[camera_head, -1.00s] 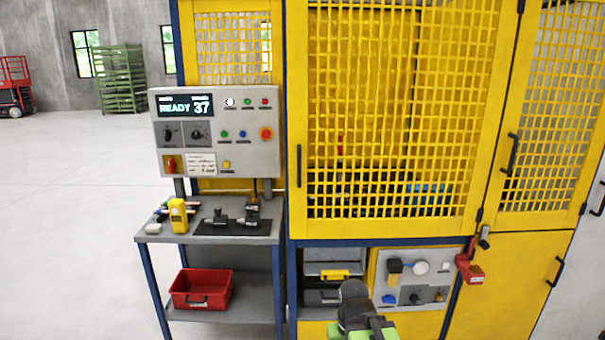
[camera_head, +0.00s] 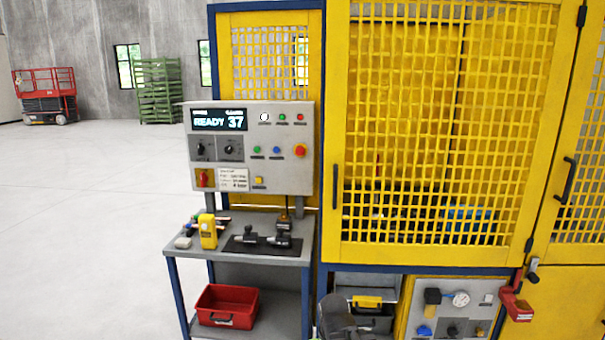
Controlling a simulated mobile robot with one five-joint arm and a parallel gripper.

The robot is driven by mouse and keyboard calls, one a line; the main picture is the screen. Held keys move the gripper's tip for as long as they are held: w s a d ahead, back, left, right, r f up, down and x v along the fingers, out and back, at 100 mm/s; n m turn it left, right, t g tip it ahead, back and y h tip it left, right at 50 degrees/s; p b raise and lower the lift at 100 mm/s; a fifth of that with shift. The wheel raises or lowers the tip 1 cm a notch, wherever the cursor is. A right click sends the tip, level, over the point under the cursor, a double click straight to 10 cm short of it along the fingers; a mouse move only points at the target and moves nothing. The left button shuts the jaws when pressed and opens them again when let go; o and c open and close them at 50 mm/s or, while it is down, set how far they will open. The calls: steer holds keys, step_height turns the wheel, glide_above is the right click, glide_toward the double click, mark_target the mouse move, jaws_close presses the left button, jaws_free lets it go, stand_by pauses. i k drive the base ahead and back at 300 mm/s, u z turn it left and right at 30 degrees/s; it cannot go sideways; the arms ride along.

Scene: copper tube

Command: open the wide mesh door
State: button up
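The wide mesh door (camera_head: 395,256) is a yellow frame with a yellow grid, in the middle right of the head view. It looks shut against the blue frame of the machine. Its black vertical handle (camera_head: 336,187) is on its left edge. Behind the mesh, dark and blue parts show faintly. A dark part of my arm shows at the bottom centre, below and apart from the door. My gripper's fingers are not in view.
A control panel (camera_head: 276,178) reading READY 37 stands left of the door, above a grey bench (camera_head: 190,255) with tools and a red bin (camera_head: 227,306). A red padlock-like piece (camera_head: 516,306) hangs at lower right. The floor at left is clear.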

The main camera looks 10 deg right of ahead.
mark_target(571, 14)
steer(key=u, duration=0.55)
steer(key=i, duration=0.85)
steer(key=u, duration=0.3)
